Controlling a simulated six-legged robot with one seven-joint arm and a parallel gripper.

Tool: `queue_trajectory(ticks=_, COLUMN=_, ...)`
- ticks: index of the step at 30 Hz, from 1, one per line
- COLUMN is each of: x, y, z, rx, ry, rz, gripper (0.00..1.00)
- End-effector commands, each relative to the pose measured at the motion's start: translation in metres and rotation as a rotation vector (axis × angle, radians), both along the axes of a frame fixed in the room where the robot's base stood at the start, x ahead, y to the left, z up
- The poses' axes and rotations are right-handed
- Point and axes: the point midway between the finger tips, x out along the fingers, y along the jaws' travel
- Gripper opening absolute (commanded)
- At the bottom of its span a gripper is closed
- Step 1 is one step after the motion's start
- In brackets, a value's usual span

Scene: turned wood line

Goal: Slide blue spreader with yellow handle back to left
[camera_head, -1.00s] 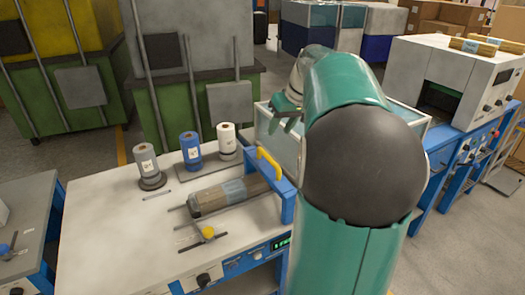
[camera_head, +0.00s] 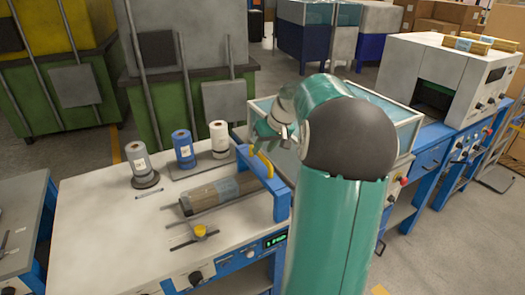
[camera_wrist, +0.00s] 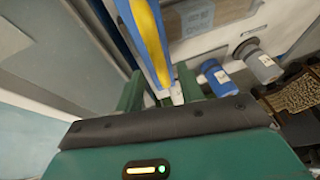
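The blue spreader (camera_head: 264,172) stands across the workbench (camera_head: 100,230) at the right end of a grey-brown roll (camera_head: 209,196). Its yellow handle (camera_head: 263,167) is on top. My gripper (camera_head: 272,137) is just above the far end of the handle in the head view. In the wrist view the spreader (camera_wrist: 136,42) and its handle (camera_wrist: 151,32) run down toward the gap between the two green fingers of my gripper (camera_wrist: 160,92). The fingers are apart; I cannot tell whether they touch the handle.
Grey (camera_head: 140,166), blue (camera_head: 184,150) and white (camera_head: 219,138) upright rolls stand at the back of the bench. A small yellow-knobbed tool (camera_head: 200,231) lies in front of the long roll. A clear-walled bin (camera_head: 400,125) is behind my arm. The left bench top is mostly clear.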

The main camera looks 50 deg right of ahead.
Motion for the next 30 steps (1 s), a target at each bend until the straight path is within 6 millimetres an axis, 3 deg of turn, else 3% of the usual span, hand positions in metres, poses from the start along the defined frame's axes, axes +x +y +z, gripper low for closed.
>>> queue_trajectory(ticks=5, x=0.008, y=0.001, z=-0.017, rx=0.002, ry=0.000, rz=0.002, gripper=0.38)
queue_trajectory(ticks=14, x=0.009, y=0.000, z=-0.020, rx=0.000, ry=0.000, rz=0.001, gripper=0.38)
queue_trajectory(ticks=21, x=0.009, y=0.000, z=-0.020, rx=0.000, ry=0.000, rz=0.001, gripper=0.00)
queue_trajectory(ticks=30, x=0.010, y=0.001, z=-0.020, rx=0.000, ry=0.000, rz=0.002, gripper=0.00)
